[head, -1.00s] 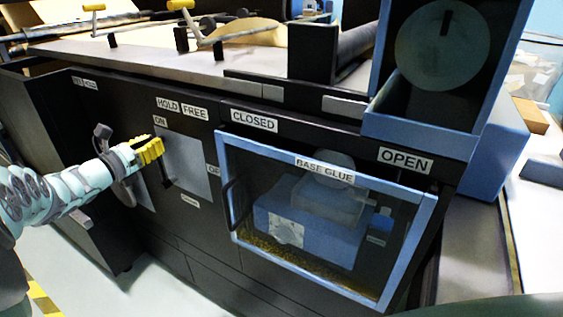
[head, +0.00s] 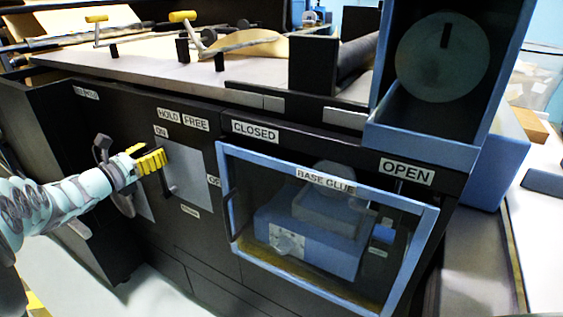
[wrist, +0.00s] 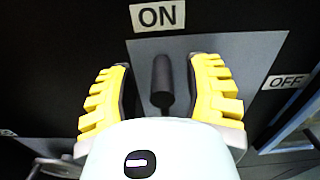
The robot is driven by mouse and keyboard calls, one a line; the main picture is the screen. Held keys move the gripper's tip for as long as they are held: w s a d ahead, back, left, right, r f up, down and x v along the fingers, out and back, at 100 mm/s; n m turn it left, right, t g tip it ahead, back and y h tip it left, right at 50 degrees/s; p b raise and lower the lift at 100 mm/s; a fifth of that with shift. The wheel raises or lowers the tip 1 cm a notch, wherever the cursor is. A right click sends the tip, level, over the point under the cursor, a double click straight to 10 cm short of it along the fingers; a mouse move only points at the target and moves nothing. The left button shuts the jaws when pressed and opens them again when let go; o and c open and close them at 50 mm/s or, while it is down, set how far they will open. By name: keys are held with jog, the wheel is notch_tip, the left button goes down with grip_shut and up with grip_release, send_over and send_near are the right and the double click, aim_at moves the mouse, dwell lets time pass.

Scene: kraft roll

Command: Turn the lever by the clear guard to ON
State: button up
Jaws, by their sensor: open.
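The dark lever (wrist: 162,82) stands out from a grey plate (head: 192,178) on the black cabinet front, left of the clear guard (head: 318,245), a closed blue-framed window marked BASE GLUE. The ON label (wrist: 158,16) is above the lever and the OFF label (wrist: 287,80) is to the right of the plate. My gripper (head: 151,160) is at the plate's left edge in the head view. In the wrist view my open yellow fingers (wrist: 163,90) are on either side of the lever, with gaps showing. The lever's lower end is near my gripper's body, so its exact setting is hard to read.
The guard's dark handle (head: 233,213) is right of the plate. CLOSED (head: 256,131) and OPEN (head: 406,172) labels sit above the guard. HOLD and FREE labels (head: 182,119) are above the plate. A blue housing with a round dial (head: 443,57) rises at the right.

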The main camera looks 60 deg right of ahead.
jog(key=s+a, duration=0.1)
jog(key=a, duration=1.1)
dwell(0.5)
